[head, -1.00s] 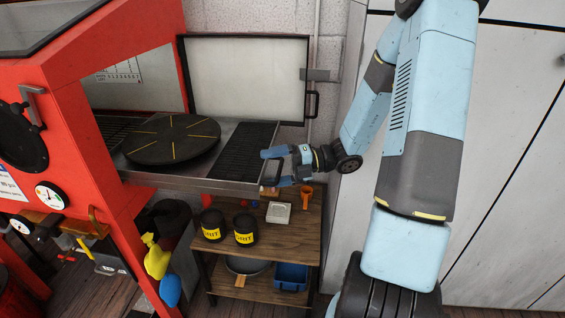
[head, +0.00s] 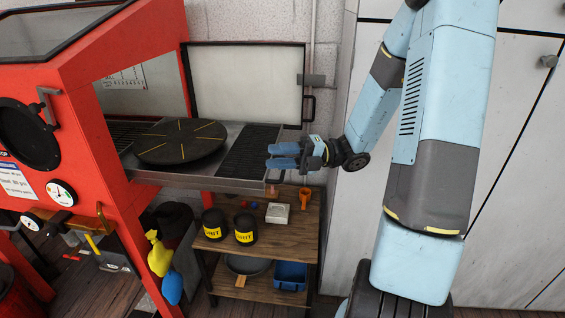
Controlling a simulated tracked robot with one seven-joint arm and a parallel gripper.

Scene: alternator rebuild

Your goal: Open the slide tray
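The slide tray (head: 205,181) is a grey metal tray that sticks out to the right from the red cabinet's open side. A round dark turntable (head: 181,143) with yellow marks sits on it, left of a black ribbed mat.
The cabinet's white-panelled door (head: 247,84) stands open behind the tray. A wooden shelf (head: 305,225) below holds black grit tubs (head: 245,230), a white dish and an orange funnel. Yellow and blue bottles hang at the cabinet. Pale wall panels stand on the right.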

